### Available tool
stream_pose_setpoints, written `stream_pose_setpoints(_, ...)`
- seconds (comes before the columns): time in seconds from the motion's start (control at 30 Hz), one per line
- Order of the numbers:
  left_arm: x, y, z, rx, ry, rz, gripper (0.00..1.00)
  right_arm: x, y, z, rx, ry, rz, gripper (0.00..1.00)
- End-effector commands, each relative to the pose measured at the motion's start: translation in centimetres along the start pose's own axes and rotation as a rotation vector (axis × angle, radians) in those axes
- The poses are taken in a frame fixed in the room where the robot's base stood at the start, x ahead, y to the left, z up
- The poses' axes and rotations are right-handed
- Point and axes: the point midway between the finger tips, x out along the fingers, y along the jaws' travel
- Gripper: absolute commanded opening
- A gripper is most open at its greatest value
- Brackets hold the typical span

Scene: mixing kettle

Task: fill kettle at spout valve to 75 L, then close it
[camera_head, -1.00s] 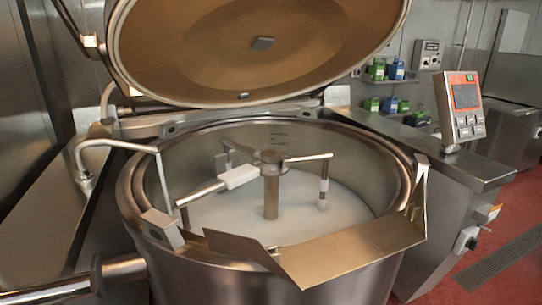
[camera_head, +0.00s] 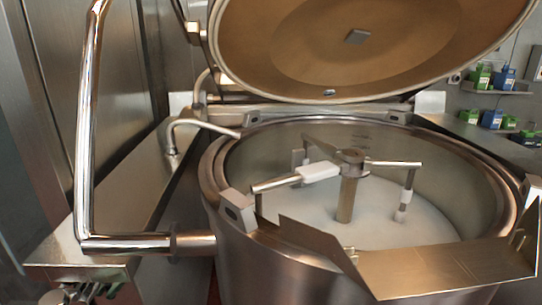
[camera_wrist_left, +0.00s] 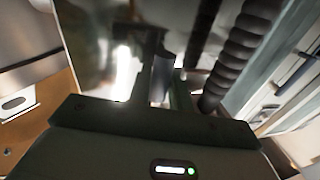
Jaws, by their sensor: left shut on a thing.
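The steel kettle (camera_head: 207,180) stands open in the head view, with pale liquid (camera_head: 300,220) covering its bottom around the mixer. The bent spout (camera_head: 190,124) reaches from the left over the kettle rim, and I see no stream under its end. Level marks on the far inner wall are too small to read. In the left wrist view my left gripper (camera_wrist_left: 164,80) is shut on a grey, narrow piece, which I cannot clearly identify. A cluttered metal fitting is cut off at the head view's lower left. My right gripper is not in view.
The mixer (camera_head: 348,190) stands inside the kettle. The raised lid (camera_head: 420,45) hangs above it. A large bent steel tube (camera_head: 84,120) rises at the left. A flared pouring lip (camera_head: 420,275) is in front. Green and blue containers (camera_head: 505,78) stand on shelves at right.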

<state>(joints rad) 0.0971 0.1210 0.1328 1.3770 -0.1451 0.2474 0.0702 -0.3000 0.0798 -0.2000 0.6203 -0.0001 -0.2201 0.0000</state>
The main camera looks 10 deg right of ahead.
Motion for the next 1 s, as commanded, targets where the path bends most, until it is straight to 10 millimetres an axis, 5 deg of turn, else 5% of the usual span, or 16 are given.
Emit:
stream_pose_setpoints(0.13, 0.0, -0.6, -0.2, 0.006, -0.003, -0.009, 0.0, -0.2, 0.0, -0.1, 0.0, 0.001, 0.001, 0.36)
stream_pose_setpoints(0.17, 0.0, -0.6, -0.2, 0.005, -0.003, -0.009, 0.25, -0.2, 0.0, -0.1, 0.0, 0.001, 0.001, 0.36)
stream_pose_setpoints(0.23, 0.0, -0.6, -0.2, 0.004, -0.003, -0.008, 0.45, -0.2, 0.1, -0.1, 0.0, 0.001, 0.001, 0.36)
stream_pose_setpoints(0.57, -0.4, -0.3, -0.2, -0.001, -0.007, -0.005, 0.45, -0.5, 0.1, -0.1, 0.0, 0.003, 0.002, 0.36)
stream_pose_setpoints(1.0, -6.2, -0.2, -0.4, -0.002, -0.006, -0.005, 0.45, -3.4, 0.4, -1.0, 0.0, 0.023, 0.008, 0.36)
